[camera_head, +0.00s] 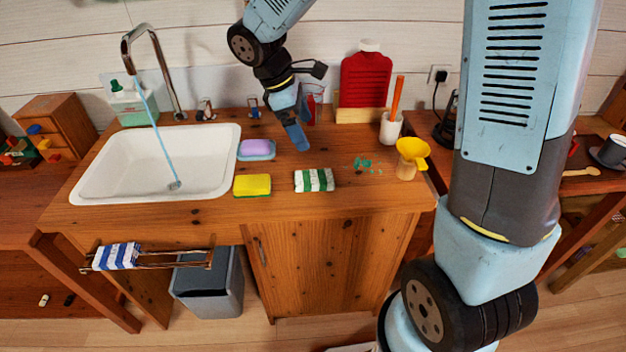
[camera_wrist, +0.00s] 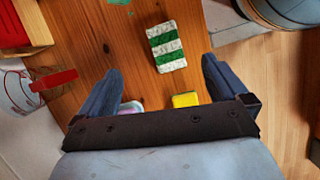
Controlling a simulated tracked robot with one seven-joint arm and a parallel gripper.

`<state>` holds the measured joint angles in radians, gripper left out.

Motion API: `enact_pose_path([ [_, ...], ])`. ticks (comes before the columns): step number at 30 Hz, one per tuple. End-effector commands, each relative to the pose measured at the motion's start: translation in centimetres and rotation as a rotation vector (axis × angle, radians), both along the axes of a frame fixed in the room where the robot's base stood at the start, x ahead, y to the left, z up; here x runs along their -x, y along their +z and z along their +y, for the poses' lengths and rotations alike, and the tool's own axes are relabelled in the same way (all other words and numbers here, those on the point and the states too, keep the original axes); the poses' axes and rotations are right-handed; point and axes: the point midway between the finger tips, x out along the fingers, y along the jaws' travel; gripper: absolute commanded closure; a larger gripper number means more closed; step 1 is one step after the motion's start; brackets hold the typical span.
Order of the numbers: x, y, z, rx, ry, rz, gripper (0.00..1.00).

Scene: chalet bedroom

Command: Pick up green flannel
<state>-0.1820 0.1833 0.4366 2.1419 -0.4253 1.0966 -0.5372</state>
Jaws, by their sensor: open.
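The green flannel (camera_head: 314,180) is a small folded cloth with green and white stripes. It lies flat on the wooden counter, to the right of the yellow sponge. In the wrist view the flannel (camera_wrist: 166,46) lies beyond my fingertips, ahead of the gap between them. My gripper (camera_head: 297,130) is above the counter, behind the flannel and apart from it. In the wrist view my gripper (camera_wrist: 162,75) has its two blue fingers spread wide, with nothing held between them.
A yellow sponge (camera_head: 252,185) and a purple soap on a dish (camera_head: 257,149) are left of the flannel, near the white sink (camera_head: 150,165) with running water. Green bits (camera_head: 363,164), a yellow scoop (camera_head: 412,153) and a white pot (camera_head: 391,128) stand right. A blue-striped cloth (camera_head: 117,256) hangs in front.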

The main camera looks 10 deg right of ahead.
Motion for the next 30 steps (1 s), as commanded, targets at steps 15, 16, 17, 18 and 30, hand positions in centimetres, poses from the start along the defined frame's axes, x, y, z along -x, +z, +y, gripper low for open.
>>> enact_pose_path([
  [15,-0.4,-5.6,0.8,0.024,0.113,0.068,0.0],
  [16,-0.4,-6.1,0.6,0.024,0.113,0.068,0.0],
  [17,-0.4,-6.6,0.4,0.023,0.112,0.067,0.0],
  [18,-0.4,-7.2,0.2,0.023,0.111,0.068,0.0],
  [30,-0.3,-10.5,-1.0,0.022,0.112,0.065,0.0],
])
